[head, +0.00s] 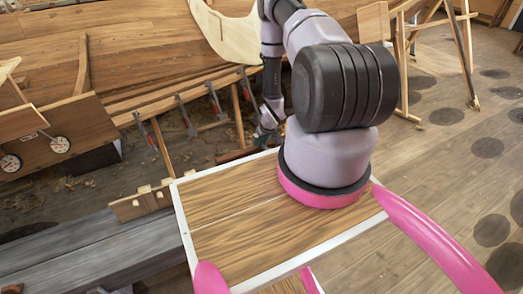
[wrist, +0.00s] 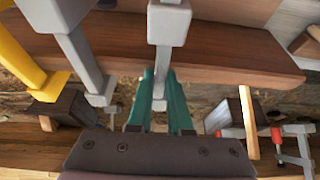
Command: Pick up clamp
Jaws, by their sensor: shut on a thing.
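In the wrist view, a grey clamp (wrist: 168,24) has a blocky upper end and a narrow bar running down between my gripper's teal fingers. My gripper (wrist: 161,88) is shut on that bar. The clamp overlaps a brown plank (wrist: 230,62); I cannot tell whether it still touches it. In the head view, my gripper (head: 268,130) is beside the lower hull planks, partly behind my arm, and the held clamp is too small to make out there.
Other clamps hang along the hull strake, such as a grey one (head: 183,114) and another (head: 214,98). In the wrist view, a grey clamp (wrist: 85,60) and a yellow one (wrist: 25,50) are close at left. A red-tipped clamp (wrist: 294,148) is at lower right. A wooden trestle (head: 463,50) stands right.

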